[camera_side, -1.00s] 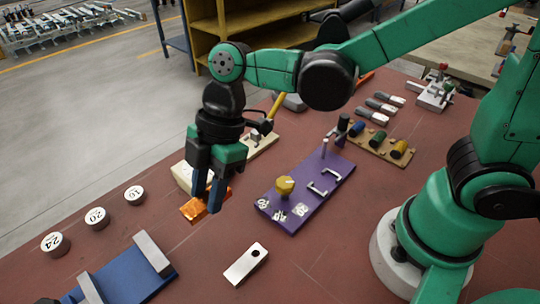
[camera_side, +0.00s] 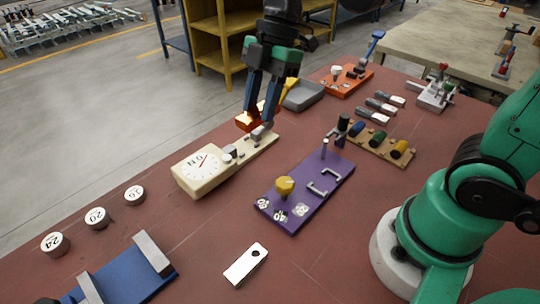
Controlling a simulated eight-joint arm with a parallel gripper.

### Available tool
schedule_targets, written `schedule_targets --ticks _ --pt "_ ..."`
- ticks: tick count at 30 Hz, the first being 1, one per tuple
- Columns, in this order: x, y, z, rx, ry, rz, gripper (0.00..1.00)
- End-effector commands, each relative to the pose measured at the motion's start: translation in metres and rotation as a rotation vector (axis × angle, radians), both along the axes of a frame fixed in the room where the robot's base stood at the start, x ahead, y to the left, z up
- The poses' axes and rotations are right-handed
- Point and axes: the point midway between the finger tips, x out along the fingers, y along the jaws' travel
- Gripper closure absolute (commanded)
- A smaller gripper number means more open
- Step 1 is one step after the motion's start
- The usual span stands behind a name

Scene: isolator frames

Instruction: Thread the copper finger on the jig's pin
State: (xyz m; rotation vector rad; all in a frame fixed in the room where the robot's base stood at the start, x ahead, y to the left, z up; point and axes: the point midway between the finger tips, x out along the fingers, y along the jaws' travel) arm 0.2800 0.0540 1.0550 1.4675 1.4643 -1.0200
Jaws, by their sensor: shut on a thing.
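The copper finger (camera_side: 244,121) is a short orange piece between the two blue fingers of my gripper (camera_side: 258,116). My gripper points down and is shut on it, over the far end of a cream base (camera_side: 185,180) with a round dial. Small grey metal parts (camera_side: 261,133) stand on that base just below the copper finger; I cannot tell whether they touch it. I cannot tell which of these is the jig's pin. My fingers hide part of the copper finger.
A grey tray (camera_side: 302,96) and an orange board (camera_side: 352,83) lie behind my gripper. A brown rack with coloured cylinders (camera_side: 401,149) stands at right. A pale bar with a hole (camera_side: 240,266), numbered discs and a blue fixture (camera_side: 133,283) are nearer the camera. Bare red tabletop lies between.

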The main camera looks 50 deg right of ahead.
Motion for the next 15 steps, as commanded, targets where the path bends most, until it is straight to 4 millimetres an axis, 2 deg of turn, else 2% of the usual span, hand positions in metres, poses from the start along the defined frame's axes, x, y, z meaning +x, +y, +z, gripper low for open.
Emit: schedule_targets --ticks 1,6,10,15 --pt "-0.002 -0.024 -0.006 0.001 0.003 -0.016 1.00" --pt "-0.021 -0.081 -0.022 0.014 0.006 -0.011 1.00" --pt "-0.035 -0.107 -0.029 0.027 0.003 -0.006 1.00" --pt "-0.045 -0.120 -0.033 0.037 0.001 -0.001 1.00"
